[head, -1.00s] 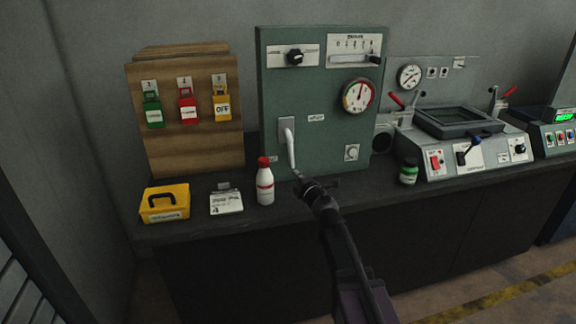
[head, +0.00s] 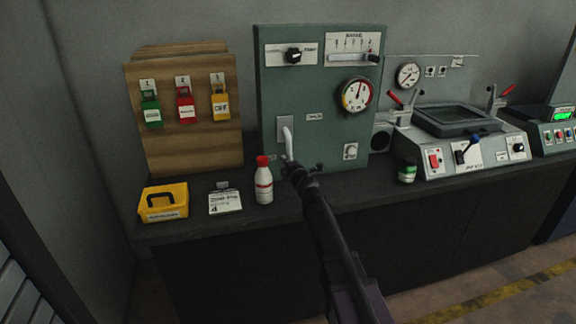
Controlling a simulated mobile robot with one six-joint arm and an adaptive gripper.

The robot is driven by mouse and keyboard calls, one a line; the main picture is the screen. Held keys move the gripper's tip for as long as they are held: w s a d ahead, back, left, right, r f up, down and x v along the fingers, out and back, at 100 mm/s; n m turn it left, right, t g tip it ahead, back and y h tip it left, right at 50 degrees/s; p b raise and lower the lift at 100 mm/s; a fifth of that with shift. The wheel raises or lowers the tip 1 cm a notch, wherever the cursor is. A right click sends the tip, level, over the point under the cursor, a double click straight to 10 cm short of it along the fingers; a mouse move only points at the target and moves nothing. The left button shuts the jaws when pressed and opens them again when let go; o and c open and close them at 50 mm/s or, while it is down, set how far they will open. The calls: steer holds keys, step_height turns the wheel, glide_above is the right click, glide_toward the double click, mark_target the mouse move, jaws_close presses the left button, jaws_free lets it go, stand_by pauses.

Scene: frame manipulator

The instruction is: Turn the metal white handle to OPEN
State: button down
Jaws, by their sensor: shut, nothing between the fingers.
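The white metal handle (head: 287,140) sits on a grey plate at the lower left of the green machine panel (head: 325,137). It hangs down from its pivot, and its lower end is hidden behind my gripper. My gripper (head: 291,167) is shut, dark and small in the head view, at the handle's lower end. I cannot tell whether it touches the handle. No OPEN marking can be read near the handle.
A white bottle with a red cap (head: 263,182) stands close left of my gripper. A yellow box (head: 163,203) and a white card (head: 225,202) are further left. A green jar (head: 407,171) and a grey machine (head: 460,150) stand to the right on the dark counter.

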steer(key=shift+w+a, duration=0.15)
stand_by(0.6)
steer(key=shift+w+d+n, duration=0.1)
steer(key=shift+d+n, duration=0.2)
